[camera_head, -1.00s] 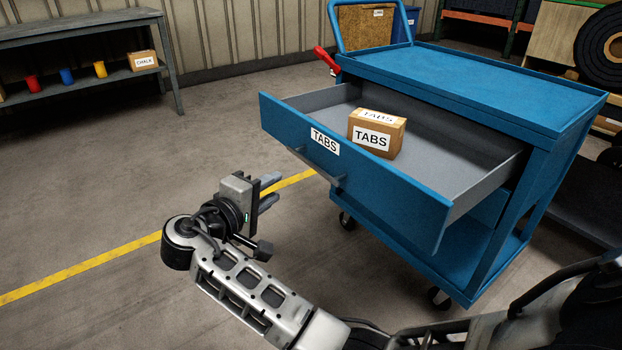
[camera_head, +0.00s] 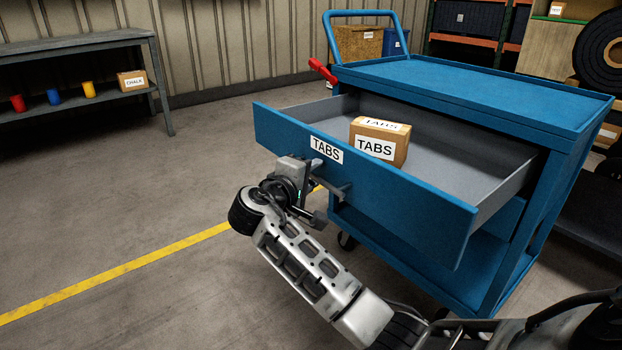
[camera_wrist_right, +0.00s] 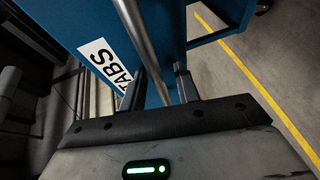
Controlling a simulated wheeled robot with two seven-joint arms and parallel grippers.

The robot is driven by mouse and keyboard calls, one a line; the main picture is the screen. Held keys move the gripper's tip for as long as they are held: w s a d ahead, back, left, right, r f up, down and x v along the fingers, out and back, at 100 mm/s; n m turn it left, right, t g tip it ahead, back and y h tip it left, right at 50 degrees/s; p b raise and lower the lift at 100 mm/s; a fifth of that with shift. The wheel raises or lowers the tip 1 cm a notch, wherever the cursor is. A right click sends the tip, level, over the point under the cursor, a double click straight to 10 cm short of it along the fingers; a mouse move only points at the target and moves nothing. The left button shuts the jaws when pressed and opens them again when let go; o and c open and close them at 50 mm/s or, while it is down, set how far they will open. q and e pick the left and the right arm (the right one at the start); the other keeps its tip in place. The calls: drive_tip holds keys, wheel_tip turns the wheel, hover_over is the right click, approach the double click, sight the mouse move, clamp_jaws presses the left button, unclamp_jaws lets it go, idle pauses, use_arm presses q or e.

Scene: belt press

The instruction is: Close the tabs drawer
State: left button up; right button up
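The tabs drawer (camera_head: 400,201) is pulled out of the blue cart, its front labelled TABS. A cardboard box (camera_head: 375,148) labelled TABS sits inside it. The bar handle (camera_head: 338,187) is on the drawer front, partly hidden by my right gripper (camera_head: 316,176), which is right at it. In the right wrist view, the handle (camera_wrist_right: 146,48) runs between the two fingers of my right gripper (camera_wrist_right: 161,86). The fingers stand apart with the bar between them, and I see no clear grip on it. My left gripper is not in view.
The blue cart (camera_head: 470,90) has a clear top and a push handle at the back left. A grey shelf (camera_head: 80,42) with cups and a chalk box stands at the far left. The floor left of the cart is free, crossed by a yellow line (camera_head: 120,274).

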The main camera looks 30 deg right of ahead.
clamp_jaws()
drive_tip(key=shift+d, duration=0.1)
